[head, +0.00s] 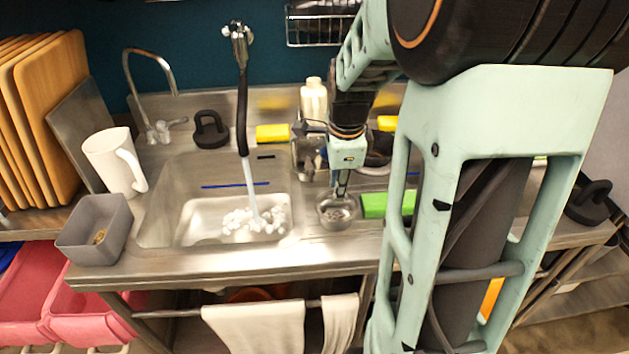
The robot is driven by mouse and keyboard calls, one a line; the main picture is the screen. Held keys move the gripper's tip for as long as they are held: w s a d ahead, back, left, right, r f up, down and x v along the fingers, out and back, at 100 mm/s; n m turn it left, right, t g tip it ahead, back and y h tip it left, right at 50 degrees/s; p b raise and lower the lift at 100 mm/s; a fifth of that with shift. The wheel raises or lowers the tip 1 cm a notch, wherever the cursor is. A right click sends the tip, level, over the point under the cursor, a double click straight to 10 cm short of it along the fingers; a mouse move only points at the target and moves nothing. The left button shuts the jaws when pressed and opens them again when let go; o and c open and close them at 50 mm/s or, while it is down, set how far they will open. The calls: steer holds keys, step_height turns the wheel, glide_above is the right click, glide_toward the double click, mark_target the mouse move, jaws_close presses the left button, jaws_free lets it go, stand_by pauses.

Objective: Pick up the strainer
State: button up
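A small round metal bowl (337,210), which looks like the strainer, is at the right edge of the sink basin (165,215). Something speckled shows inside it. My gripper (341,188) points down from above, with its fingertips right over or at the bowl's back rim. The fingers look close together, but they are too small to tell whether they grip the rim. I cannot tell whether the bowl is resting or held.
Water runs from the tap (241,60) into the foamy basin. A green sponge (374,205) lies right of the bowl. A glass jar (306,158) and a white bottle (313,100) stand behind. A white pitcher (112,160) and a grey container (92,240) are at left.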

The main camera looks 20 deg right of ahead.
steer(key=shift+w+d+f, duration=0.1)
steer(key=shift+w+f, duration=0.1)
steer(key=shift+f, duration=1.1)
steer(key=shift+w+d+f, duration=0.1)
steer(key=shift+w+f, duration=0.05)
steer(key=shift+f, duration=1.15)
jaws_close()
